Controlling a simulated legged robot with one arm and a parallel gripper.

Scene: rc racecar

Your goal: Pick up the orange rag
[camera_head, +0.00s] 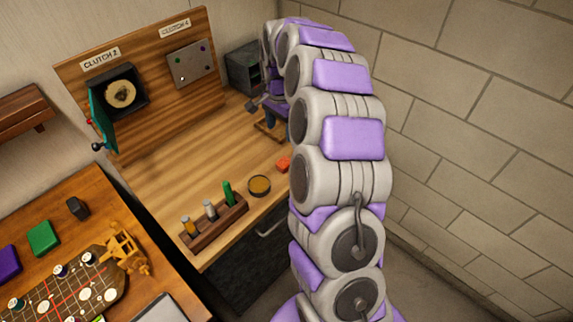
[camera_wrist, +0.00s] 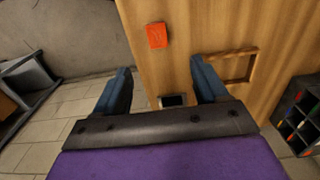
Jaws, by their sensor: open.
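The orange rag (camera_head: 283,164) is a small folded square lying on the wooden workbench (camera_head: 175,150), near its front edge beside my arm. It also shows in the wrist view (camera_wrist: 157,35), beyond the fingertips and between their lines. My gripper (camera_wrist: 160,66) has two blue fingers spread wide with nothing between them. The left finger shows against the floor and the right one against the bench top. The rag is apart from both fingers. In the head view my gripper is partly hidden by my arm, farther back along the bench than the rag.
A round dish (camera_head: 259,186) and a wooden rack (camera_head: 214,225) with several cylinders stand near the rag. A wooden frame (camera_wrist: 239,66) lies right of the right finger. A dark bin (camera_wrist: 299,115) stands at far right. A panel (camera_head: 140,70) rises behind the bench.

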